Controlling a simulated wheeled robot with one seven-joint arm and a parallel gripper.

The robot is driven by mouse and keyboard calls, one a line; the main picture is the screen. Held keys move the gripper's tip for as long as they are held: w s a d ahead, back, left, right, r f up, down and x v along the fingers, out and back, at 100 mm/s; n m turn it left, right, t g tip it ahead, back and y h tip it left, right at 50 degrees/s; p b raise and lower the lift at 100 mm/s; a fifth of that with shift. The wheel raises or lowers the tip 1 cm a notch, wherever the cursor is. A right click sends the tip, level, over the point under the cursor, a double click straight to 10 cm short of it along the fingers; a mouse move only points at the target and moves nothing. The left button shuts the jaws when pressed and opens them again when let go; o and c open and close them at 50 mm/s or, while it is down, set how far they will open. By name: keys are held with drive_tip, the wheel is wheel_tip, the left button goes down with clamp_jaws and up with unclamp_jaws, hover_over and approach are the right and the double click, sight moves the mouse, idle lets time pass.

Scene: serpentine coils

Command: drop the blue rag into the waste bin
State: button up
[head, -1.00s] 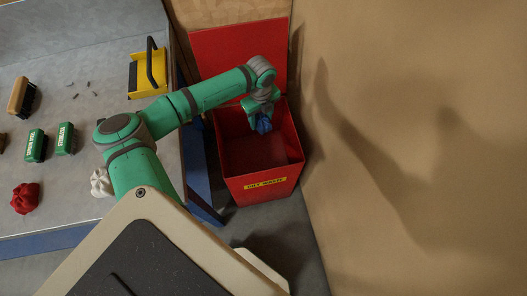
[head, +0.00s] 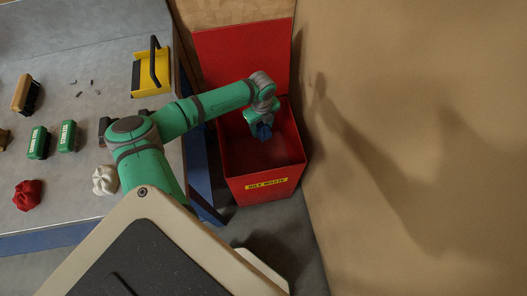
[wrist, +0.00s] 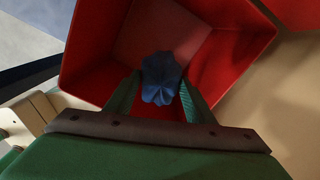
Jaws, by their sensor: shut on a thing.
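The blue rag (head: 263,132) is held in my gripper (head: 262,124), which points down over the open red waste bin (head: 268,195). In the wrist view the rag (wrist: 161,78) sits between the two green fingers of my gripper (wrist: 160,90), with the bin's red wall (wrist: 90,60) around and below it. The bin's red lid (head: 240,55) stands raised at its back, and a yellow label is on its front. The rag appears inside the outline of the bin opening; its exact height against the rim is hard to tell.
A tan wall (head: 420,120) stands close right of the bin.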

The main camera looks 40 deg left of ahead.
drive_tip(key=o, duration=1.2)
wheel_tip(320, 180, up, 11)
drive_tip(key=shift+f, duration=0.1)
